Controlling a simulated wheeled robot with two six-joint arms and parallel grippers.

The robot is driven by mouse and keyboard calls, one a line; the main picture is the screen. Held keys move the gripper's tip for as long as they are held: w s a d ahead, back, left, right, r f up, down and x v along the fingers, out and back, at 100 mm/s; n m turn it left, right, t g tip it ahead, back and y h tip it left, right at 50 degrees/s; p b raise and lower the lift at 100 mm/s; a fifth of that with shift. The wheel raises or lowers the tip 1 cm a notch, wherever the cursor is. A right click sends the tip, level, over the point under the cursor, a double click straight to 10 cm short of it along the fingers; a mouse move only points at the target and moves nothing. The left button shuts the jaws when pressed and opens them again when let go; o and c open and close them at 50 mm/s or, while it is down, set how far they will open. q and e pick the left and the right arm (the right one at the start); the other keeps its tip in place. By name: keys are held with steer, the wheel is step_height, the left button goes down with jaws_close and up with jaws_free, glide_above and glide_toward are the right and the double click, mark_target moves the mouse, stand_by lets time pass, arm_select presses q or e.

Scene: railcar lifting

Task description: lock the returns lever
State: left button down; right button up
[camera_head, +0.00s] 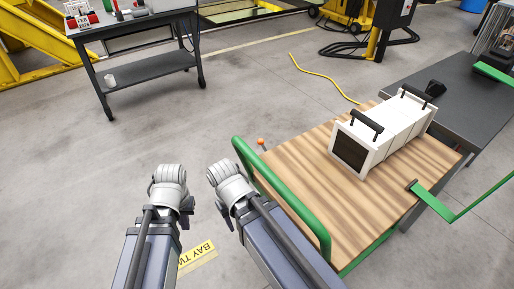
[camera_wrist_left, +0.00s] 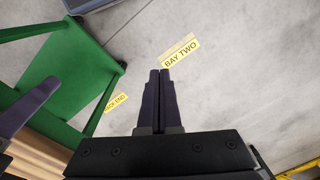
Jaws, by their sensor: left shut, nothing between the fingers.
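A small lever with an orange knob (camera_head: 261,142) stands at the far left corner of a wood-topped cart (camera_head: 300,172) with green rails in the head view; I cannot tell whether it is locked. My left gripper (camera_head: 187,207) points down over the floor, left of the cart and apart from the lever. In the left wrist view its fingers (camera_wrist_left: 160,73) are shut with nothing between them. My right gripper (camera_head: 223,210) hangs near the cart's green rail; its fingers are mostly hidden by the wrist. A dark finger-like part shows at the left of the wrist view.
A white box with black handles (camera_head: 385,135) stands on the cart. A dark table (camera_head: 455,90) adjoins its right side. A grey wheeled bench (camera_head: 145,72) stands at the back left. A yellow cable (camera_head: 320,78) lies behind the cart. The floor left of the cart is clear.

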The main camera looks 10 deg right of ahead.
arm_select(q)
steer(key=w+d+m+t+h, duration=0.2)
steer(key=w+m+h, duration=0.1)
steer(key=w, duration=0.8)
steer(key=w+d+r+m+t+h, duration=0.1)
steer(key=w+d+r+m+h, duration=0.2)
steer(key=w+d, duration=0.5)
steer(key=w+d+r+m+t+h, duration=0.2)
steer(key=w+d+r+m+h, duration=0.2)
steer(key=d, duration=0.9)
steer(key=w+r+m, duration=0.2)
steer(key=w+m, duration=0.1)
steer(key=w, duration=0.1)
steer(key=shift+t, duration=0.3)
arm_select(e)
steer(key=shift+f, duration=0.35)
arm_select(q)
steer(key=shift+d+f, duration=0.1)
steer(key=b, duration=1)
glide_above(265, 150)
steer(key=w+a, duration=0.2)
steer(key=a, duration=0.1)
step_height(265, 150, down, 10)
steer(key=shift+s+r, duration=0.1)
steer(key=shift+r, duration=0.15)
arm_select(e)
step_height(265, 150, down, 10)
steer(key=shift+r, duration=0.25)
